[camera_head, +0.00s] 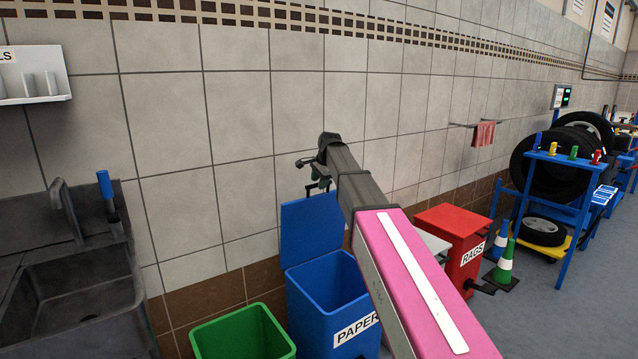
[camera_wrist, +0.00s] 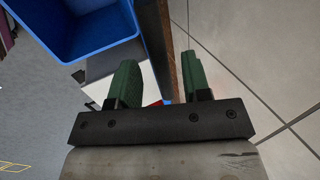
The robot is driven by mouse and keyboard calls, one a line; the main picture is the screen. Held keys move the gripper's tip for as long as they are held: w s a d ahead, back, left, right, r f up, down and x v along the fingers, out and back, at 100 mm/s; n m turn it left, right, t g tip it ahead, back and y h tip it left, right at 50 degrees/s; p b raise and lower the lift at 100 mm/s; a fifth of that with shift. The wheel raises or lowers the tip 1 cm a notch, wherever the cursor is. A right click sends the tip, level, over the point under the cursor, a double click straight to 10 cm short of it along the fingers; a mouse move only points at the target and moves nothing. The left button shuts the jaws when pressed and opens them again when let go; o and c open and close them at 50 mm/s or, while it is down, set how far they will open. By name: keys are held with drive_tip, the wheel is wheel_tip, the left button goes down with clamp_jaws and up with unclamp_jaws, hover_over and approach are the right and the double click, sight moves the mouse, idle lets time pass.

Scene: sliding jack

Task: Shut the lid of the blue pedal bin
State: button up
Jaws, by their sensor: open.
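The blue pedal bin (camera_head: 330,295), labelled PAPER, stands by the wall with its lid (camera_head: 312,230) raised near upright at its back. The bin's open mouth also shows at the upper left of the wrist view (camera_wrist: 75,35). My gripper (camera_head: 319,184) is above the lid's top right area in the head view. In the wrist view my gripper (camera_wrist: 158,68) is open with two green fingers. A blue strip, seemingly the lid edge-on (camera_wrist: 158,45), runs between the fingers' lines. I cannot tell whether either finger touches it.
An open green bin (camera_head: 242,335) stands left of the blue bin. A red RAGS bin (camera_head: 462,240) and a whitish bin (camera_head: 433,243) are to the right. The tiled wall (camera_head: 235,130) is close behind. A dark sink (camera_head: 75,290) is at the left.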

drive_tip(key=shift+w+a+f, duration=0.1)
drive_tip(key=shift+f, duration=0.2)
